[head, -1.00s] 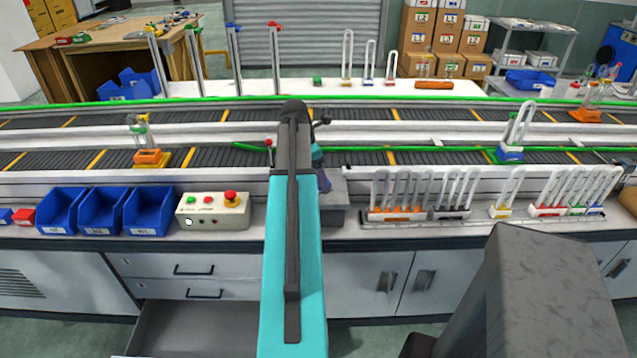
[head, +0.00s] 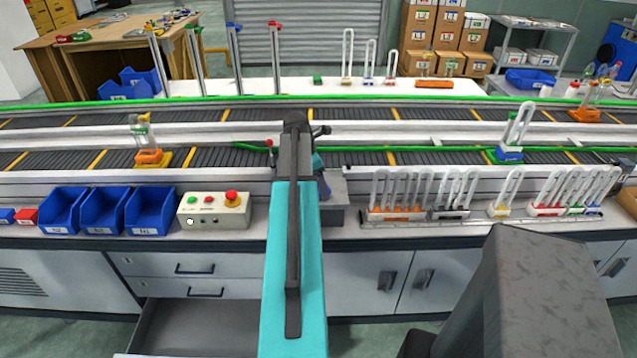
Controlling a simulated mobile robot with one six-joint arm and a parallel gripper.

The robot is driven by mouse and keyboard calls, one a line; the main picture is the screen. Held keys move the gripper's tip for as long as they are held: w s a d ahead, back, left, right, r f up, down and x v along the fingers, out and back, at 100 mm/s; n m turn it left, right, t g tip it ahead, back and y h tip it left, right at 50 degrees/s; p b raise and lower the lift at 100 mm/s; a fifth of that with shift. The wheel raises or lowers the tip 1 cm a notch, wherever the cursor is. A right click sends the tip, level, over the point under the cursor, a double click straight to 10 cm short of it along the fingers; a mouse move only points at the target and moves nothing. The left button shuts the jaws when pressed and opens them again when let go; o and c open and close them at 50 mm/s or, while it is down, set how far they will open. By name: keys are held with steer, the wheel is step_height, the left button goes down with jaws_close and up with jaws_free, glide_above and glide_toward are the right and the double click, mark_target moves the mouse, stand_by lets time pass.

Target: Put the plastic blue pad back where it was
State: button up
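I cannot make out a plastic blue pad for certain. A blue base (head: 509,154) with a clear tube upright on it sits on the near conveyor at the right. A small dark blue shape (head: 324,184) shows just right of my arm, by a grey block; I cannot tell what it is. My teal and dark arm reaches forward over the bench in the middle. It hides its own end, so I do not see the gripper's fingers or whether they hold anything.
Blue bins (head: 103,211) and a button box (head: 213,210) stand left of my arm on the bench. A rack of clear tubes (head: 397,214) stands to the right. A drawer (head: 195,330) below is open. Two conveyors run across behind the bench.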

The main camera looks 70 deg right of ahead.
steer(key=shift+f, duration=0.1)
steer(key=o, duration=0.7)
steer(key=shift+b+v, duration=1)
steer(key=shift+v, duration=5.15)
steer(key=shift+s, duration=0.1)
